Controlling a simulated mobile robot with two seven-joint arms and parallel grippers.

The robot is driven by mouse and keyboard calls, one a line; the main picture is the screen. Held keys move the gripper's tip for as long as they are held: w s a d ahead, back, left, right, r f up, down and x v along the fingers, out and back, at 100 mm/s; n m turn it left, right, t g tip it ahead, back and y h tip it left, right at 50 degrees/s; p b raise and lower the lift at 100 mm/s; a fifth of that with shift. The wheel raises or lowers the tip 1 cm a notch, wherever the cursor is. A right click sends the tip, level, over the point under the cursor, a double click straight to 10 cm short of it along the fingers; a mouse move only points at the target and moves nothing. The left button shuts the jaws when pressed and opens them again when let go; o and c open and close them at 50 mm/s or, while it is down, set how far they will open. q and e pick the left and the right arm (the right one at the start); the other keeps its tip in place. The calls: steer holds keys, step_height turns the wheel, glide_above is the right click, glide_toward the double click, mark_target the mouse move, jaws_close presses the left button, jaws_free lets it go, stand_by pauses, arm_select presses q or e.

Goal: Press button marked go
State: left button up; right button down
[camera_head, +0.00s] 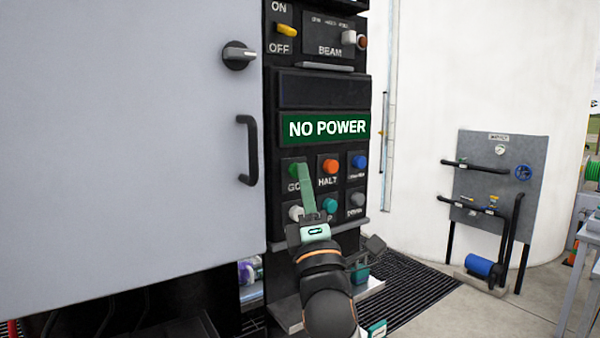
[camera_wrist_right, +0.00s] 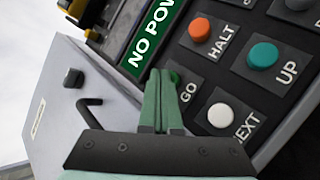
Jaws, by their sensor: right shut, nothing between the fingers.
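The green button marked GO (camera_head: 289,169) is at the upper left of a button group on the black control panel. It shows partly in the right wrist view (camera_wrist_right: 176,78), behind my fingertips. My right gripper (camera_head: 303,166) is shut and empty, its green fingers pointing up at the panel. In the right wrist view its fingertips (camera_wrist_right: 160,73) overlap the edge of the GO button; I cannot tell whether they touch it. My left gripper is not in view.
The orange HALT button (camera_head: 330,166), a blue button (camera_head: 360,162) and a white button (camera_head: 296,212) sit close by. A green display (camera_head: 326,128) above reads NO POWER. A large grey door with a black handle (camera_head: 248,150) stands left.

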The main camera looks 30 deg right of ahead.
steer(key=shift+w+y, duration=0.15)
steer(key=shift+y, duration=0.15)
stand_by(0.4)
steer(key=shift+s+p, duration=0.35)
steer(key=shift+s, duration=0.65)
steer(key=s, duration=0.1)
steer(key=s+p, duration=0.1)
steer(key=s, duration=0.3)
steer(key=shift+d, duration=0.25)
